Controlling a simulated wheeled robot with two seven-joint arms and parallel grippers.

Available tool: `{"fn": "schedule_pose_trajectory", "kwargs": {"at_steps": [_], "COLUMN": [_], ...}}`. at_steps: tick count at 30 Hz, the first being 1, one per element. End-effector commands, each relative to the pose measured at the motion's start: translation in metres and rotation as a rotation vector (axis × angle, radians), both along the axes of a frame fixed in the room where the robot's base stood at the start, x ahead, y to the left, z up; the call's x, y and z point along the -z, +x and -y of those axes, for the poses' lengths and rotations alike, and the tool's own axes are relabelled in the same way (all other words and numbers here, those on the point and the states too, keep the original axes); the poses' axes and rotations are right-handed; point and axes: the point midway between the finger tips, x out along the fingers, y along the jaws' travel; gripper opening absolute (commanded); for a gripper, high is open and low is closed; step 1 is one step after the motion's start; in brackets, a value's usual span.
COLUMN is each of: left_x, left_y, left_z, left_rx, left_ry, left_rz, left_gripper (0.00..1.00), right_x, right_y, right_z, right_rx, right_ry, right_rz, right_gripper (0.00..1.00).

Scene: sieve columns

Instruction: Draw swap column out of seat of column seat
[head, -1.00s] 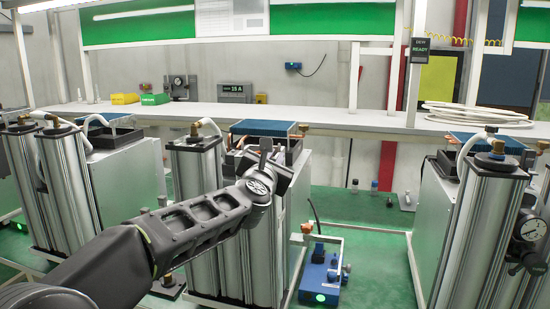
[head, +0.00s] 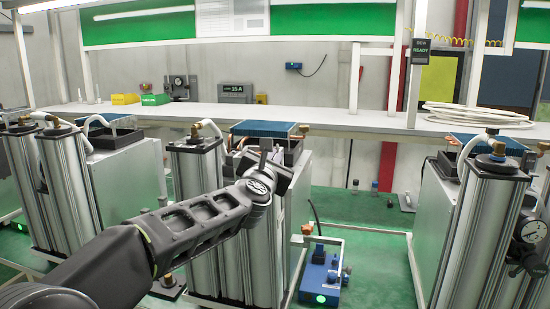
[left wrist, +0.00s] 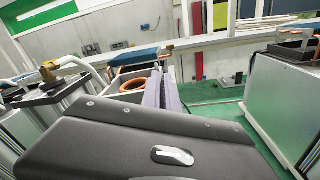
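Tall silver columns stand in front of each machine; the middle machine's column (head: 199,220) has a brass fitting and white hose on top. I cannot tell which column is the swap column. Its seat is not clearly seen. My left gripper (head: 268,160) is at the top of the middle machine, in front of its blue-topped black tray (head: 265,129); it hides part of the columns behind it. In the left wrist view its dark body fills the bottom, with two grey fingers (left wrist: 164,92) beside an orange ring (left wrist: 132,85). Their gap and any hold are unclear. My right gripper is out of view.
Similar machines stand left (head: 120,180) and right (head: 437,215). A blue valve unit (head: 318,278) with a green light sits on the green floor between them. A long white shelf (head: 330,120) runs behind. A gauge (head: 531,230) is at the right.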

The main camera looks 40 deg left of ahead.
Motion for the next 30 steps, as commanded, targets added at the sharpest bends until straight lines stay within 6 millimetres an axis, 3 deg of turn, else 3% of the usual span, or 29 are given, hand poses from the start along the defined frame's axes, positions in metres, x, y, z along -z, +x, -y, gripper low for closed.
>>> {"fn": "schedule_pose_trajectory", "kwargs": {"at_steps": [1,30], "left_x": [0.009,-0.004], "left_y": [0.001,0.0], "left_z": [-0.002,-0.001], "left_rx": [-0.003,0.0], "left_ry": [-0.007,-0.003], "left_rz": [-0.016,-0.011], "left_gripper": [0.0,0.0], "right_x": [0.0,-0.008], "right_y": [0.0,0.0], "right_z": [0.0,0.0], "right_rx": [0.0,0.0], "right_ry": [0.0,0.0], "right_rz": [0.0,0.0], "right_gripper": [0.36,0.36]}}
